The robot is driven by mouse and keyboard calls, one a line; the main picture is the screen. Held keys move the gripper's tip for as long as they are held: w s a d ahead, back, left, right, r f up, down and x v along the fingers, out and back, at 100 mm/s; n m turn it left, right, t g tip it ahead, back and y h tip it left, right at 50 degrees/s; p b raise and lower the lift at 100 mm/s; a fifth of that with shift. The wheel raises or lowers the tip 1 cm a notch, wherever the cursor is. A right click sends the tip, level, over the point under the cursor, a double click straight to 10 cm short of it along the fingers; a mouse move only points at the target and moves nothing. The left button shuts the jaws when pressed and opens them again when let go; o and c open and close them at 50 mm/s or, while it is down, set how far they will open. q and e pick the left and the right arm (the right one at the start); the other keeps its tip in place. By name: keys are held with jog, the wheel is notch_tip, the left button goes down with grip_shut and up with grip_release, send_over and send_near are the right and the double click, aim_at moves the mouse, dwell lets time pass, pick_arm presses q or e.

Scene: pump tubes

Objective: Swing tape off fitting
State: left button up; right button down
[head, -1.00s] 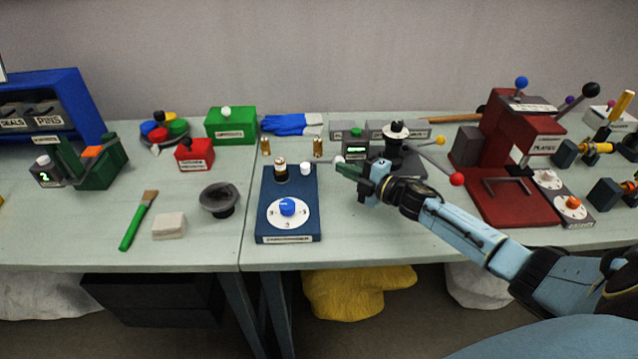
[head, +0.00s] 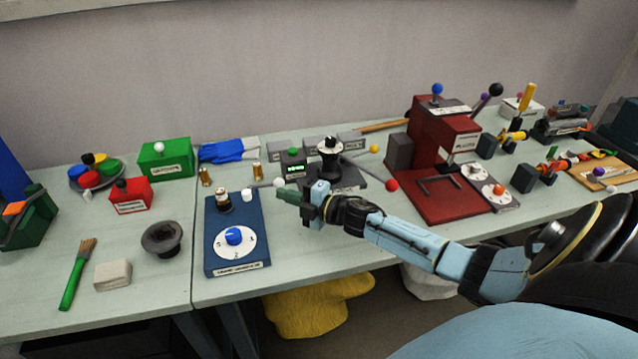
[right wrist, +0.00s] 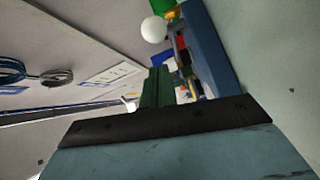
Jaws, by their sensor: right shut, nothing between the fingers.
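The blue base (head: 236,256) stands on the bench with a blue knob (head: 233,237) on a white dial. A brass fitting (head: 222,203) with dark and white bands stands upright at its back. A small white cylinder (head: 247,195), perhaps the tape, is right of the fitting and apart from it. A thin rod with a white ball (head: 279,183) at its end reaches right from behind this cylinder. My right gripper (head: 281,195), with green fingers, is shut and empty just in front of the ball; I cannot tell whether they touch. The right wrist view also shows the ball (right wrist: 155,29). My left gripper is out of view.
Two brass pieces (head: 257,171) stand behind the blue base. A dark funnel (head: 162,238), white block and green brush lie left. The bench front is mostly clear.

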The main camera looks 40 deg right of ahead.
pick_arm(q)
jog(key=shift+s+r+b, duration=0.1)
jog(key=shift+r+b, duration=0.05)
jog(key=shift+b, duration=0.15)
pick_arm(e)
jog(key=v, duration=1)
jog(key=shift+d, duration=0.35)
jog(key=shift+a, duration=0.1)
